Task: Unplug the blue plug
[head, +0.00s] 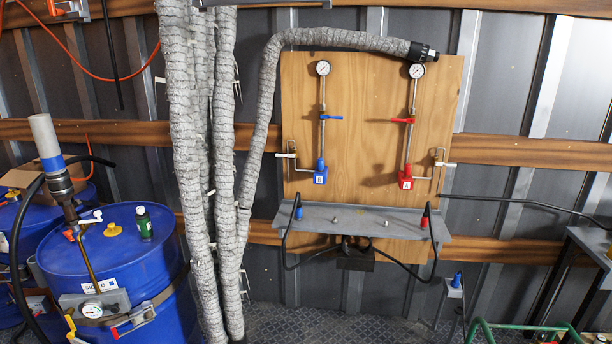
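A blue plug (299,212) stands at the left end of a grey metal shelf (345,222) on the back wall. A black cable runs from it down below the shelf. A red plug (425,218) stands at the shelf's right end, also with a black cable. Another small blue piece (457,280) sits on a stand lower right; I cannot tell what it is. Neither of my grippers shows in the head view.
Thick grey wrapped hoses (230,170) hang left of the shelf. A wooden board (365,120) with gauges and valves is above it. Blue drums (120,255) stand at left. A dark table (590,240) is at right. Patterned floor shows below the shelf.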

